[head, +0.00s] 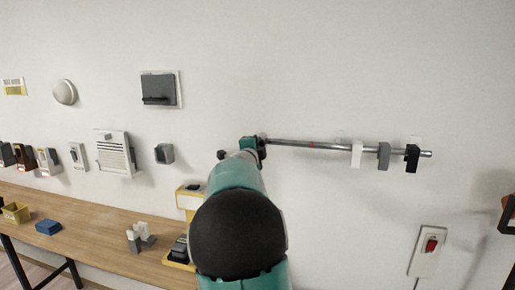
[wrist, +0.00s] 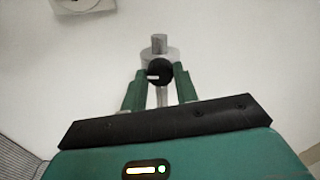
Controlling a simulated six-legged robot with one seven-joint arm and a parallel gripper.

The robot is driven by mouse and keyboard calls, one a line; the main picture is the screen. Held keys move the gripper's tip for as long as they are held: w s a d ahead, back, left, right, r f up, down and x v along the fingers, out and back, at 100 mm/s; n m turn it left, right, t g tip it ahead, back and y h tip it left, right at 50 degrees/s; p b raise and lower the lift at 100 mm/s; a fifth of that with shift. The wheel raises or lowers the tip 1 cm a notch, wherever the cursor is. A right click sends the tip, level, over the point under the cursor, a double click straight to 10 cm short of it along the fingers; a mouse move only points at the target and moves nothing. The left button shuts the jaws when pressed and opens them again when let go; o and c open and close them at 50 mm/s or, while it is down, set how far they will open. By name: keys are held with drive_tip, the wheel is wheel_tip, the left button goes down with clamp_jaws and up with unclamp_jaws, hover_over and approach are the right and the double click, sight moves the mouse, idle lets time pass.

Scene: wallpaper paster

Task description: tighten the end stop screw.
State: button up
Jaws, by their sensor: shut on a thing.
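A black round screw knob (wrist: 159,71) with a short white mark sits between the green fingertips of my gripper (wrist: 159,76) in the wrist view. My gripper is shut on this knob. A light grey collar (wrist: 148,54) and a grey rod end (wrist: 159,41) show just behind the knob. The white mark lies roughly level in the picture. In the head view my gripper (head: 252,147) is at the left end of a metal wall rod (head: 285,142), and my arm hides most of the stop there.
The rod carries a red mark (head: 311,144), then a white block (head: 357,153), a grey block (head: 383,156) and a black block (head: 411,158) towards its right end. A red switch (head: 431,245) is lower right. A wooden bench (head: 100,222) with small items runs along the left.

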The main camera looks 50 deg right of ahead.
drive_tip(key=m, duration=0.5)
drive_tip(key=shift+m, duration=0.3)
idle(0.4)
drive_tip(key=o, duration=1)
drive_tip(key=shift+c, duration=0.2)
drive_tip(key=v, duration=1.3)
drive_tip(key=shift+s+a, duration=0.15)
drive_tip(key=shift+a, duration=0.2)
